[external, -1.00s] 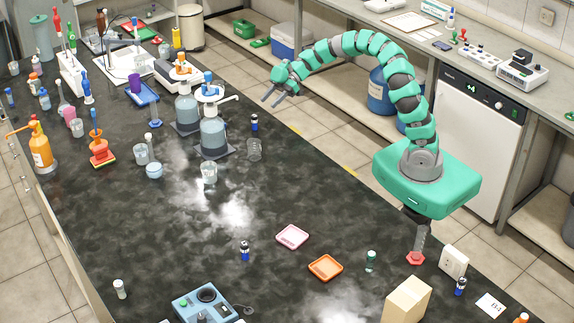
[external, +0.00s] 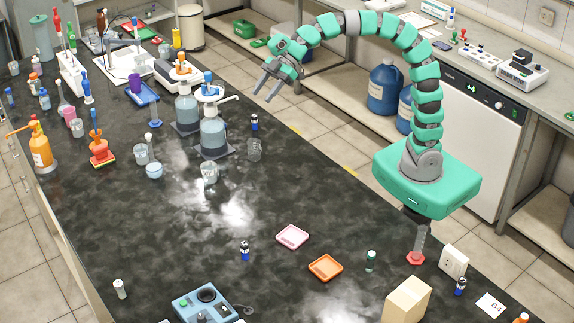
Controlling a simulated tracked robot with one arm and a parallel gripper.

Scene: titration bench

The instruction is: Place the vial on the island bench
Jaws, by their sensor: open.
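The island bench (external: 150,225) is the large black-topped bench across the view. I cannot tell which is the task's vial. My gripper (external: 264,95) is open, with nothing visible between its fingers. It is in the air near the bench's far right edge, pointing down and left.
Glass dispenser bottles (external: 213,135) stand left of my gripper. A pink tray (external: 292,237) and an orange tray (external: 325,267) lie mid-bench. A cardboard box (external: 406,300) is at the right front. The dark surface left of the trays is mostly clear. Blue jugs (external: 386,88) stand on a shelf behind.

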